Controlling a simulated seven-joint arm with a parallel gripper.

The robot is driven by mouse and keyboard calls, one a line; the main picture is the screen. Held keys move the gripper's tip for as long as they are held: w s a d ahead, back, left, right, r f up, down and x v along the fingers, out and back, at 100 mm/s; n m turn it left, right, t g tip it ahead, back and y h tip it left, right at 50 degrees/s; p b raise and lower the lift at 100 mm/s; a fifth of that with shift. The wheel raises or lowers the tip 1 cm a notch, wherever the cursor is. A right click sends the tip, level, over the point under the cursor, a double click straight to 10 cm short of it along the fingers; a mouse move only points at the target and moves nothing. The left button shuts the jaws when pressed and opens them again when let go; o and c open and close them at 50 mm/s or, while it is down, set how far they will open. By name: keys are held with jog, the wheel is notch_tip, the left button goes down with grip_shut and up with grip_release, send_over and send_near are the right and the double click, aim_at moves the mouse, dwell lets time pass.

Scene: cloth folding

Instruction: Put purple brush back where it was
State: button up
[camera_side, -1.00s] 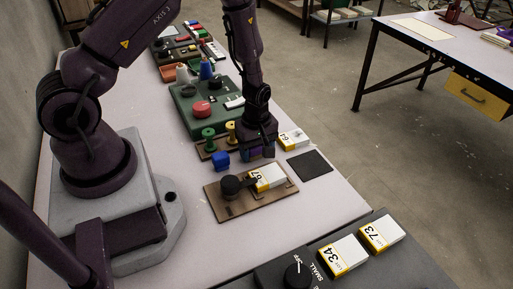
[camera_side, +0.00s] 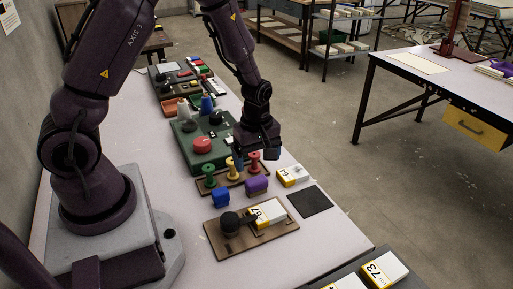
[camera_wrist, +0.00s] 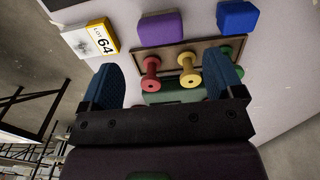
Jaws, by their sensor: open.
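The purple brush (camera_side: 257,185) is a small rounded block standing on the pale table, right of a similar blue block (camera_side: 220,197) and in front of the spool rack. It also shows in the wrist view (camera_wrist: 160,29), at the top, beside the blue block (camera_wrist: 237,18). My gripper (camera_side: 259,154) is raised above the spool rack, behind and above the purple brush and apart from it. In the wrist view my two blue-padded fingers (camera_wrist: 165,85) are spread wide with nothing held between them.
A brown rack (camera_side: 241,180) holds green, yellow and red spools. A white-yellow box marked 64 (camera_side: 292,176) and a dark square mat (camera_side: 310,201) lie to the right. A brown board (camera_side: 250,234) with a black knob and box 67 is in front. A green case (camera_side: 196,153) stands behind.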

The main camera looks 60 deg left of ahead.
notch_tip(320, 180, up, 2)
jog(key=shift+r, duration=0.15)
jog(key=s+d+r+m+t, duration=0.15)
jog(key=r+m, duration=0.25)
jog(key=r, duration=0.4)
jog(key=s+d+r+m+t, duration=0.1)
jog(key=s+d+r+m, duration=0.2)
jog(key=r, duration=0.4)
jog(key=s+d+r+m+t, duration=0.2)
jog(key=s+r+m+t, duration=0.1)
jog(key=s+r+m, duration=0.5)
jog(key=shift+s+d+m, duration=0.2)
jog(key=shift+s+m, duration=0.5)
jog(key=shift+m, duration=0.8)
jog(key=shift+r, duration=0.1)
